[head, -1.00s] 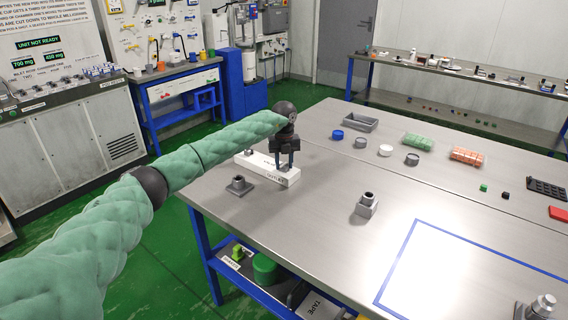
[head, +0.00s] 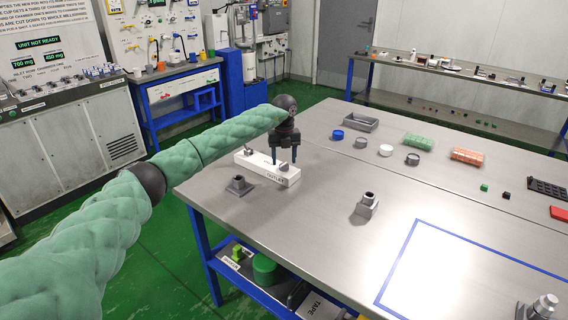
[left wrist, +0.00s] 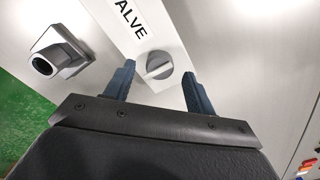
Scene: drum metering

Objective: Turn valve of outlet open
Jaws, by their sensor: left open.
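The white valve block (head: 262,167) lies on the near left part of the steel table, with lettering on its front face that seems to read OUTLET. A grey round knob (head: 283,167) sits on its right end, and another small grey knob (head: 249,152) is at its left end. My left gripper (head: 284,161) is open, pointing down over the right-end knob. In the left wrist view, this slotted knob (left wrist: 158,66) lies between the two spread fingertips (left wrist: 157,72), with a gap on each side. The printed word VALVE is partly cut off there. My right gripper is not in view.
A grey fitting (head: 239,186) stands in front of the block, and another (head: 367,205) is to its right. A grey tray (head: 360,122) and several small round parts lie farther back. The table's left edge is close to the block.

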